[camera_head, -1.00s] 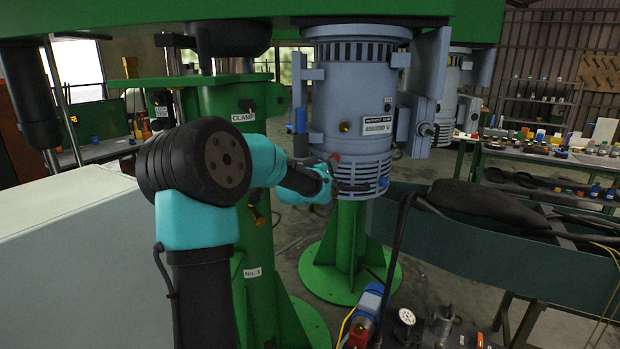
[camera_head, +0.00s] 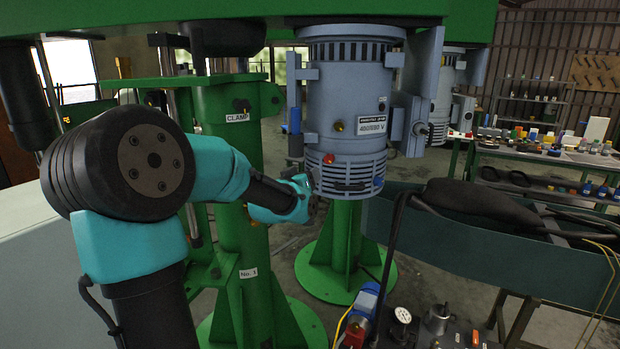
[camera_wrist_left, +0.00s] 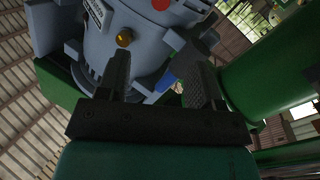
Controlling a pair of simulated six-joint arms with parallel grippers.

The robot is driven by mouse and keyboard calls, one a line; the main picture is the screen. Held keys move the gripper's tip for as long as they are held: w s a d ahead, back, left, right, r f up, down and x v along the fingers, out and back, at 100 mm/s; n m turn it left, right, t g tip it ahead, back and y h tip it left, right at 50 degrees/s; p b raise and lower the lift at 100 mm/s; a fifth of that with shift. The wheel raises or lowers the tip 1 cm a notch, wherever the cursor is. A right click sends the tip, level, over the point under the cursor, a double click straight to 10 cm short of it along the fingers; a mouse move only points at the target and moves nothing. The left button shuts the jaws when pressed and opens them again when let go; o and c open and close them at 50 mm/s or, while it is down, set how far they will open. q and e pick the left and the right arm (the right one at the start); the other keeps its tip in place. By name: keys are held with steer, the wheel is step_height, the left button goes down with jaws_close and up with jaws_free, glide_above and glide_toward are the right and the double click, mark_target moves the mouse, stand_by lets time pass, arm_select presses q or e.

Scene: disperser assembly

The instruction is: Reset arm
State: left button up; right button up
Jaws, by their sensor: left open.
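My left arm is teal and black and comes in from the left in the head view. Its gripper (camera_head: 302,187) is small there, at the lower left of the blue-grey motor housing (camera_head: 345,90). In the left wrist view my left gripper (camera_wrist_left: 163,82) has its two dark fingers apart, with nothing held between them. The motor housing also shows in the wrist view (camera_wrist_left: 90,45), beyond the fingers. My right gripper is not in view.
A green column labelled CLAMP (camera_head: 238,150) stands behind my left arm. A green pedestal (camera_head: 345,240) stands below the motor. A dark green bin (camera_head: 500,225) and a black hose (camera_head: 385,260) are at the right. A green beam (camera_head: 200,15) crosses overhead.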

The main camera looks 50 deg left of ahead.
arm_select(q)
steer(key=w+d+f+m+g+h, duration=0.1)
steer(key=w+d+f+g+h, duration=0.1)
steer(key=d+f, duration=0.65)
steer(key=w+d+f+m+g+h, duration=0.1)
steer(key=w+d+f+g+h, duration=0.2)
steer(key=f, duration=1)
steer(key=w+d+f+m+g+h, duration=0.1)
steer(key=w+d+f+h, duration=0.1)
steer(key=d+f, duration=0.75)
steer(key=s+d+f+m+g+h, duration=0.2)
steer(key=s+d+f+g, duration=0.2)
steer(key=s+d+f, duration=0.5)
steer(key=s+d+f+m+g+h, duration=0.2)
steer(key=s+d+f+g, duration=0.3)
steer(key=s+d+f, duration=0.4)
step_height(320, 180, down, 6)
steer(key=shift+d+f+h, duration=0.1)
steer(key=shift+d+h, duration=0.2)
steer(key=shift+d, duration=0.75)
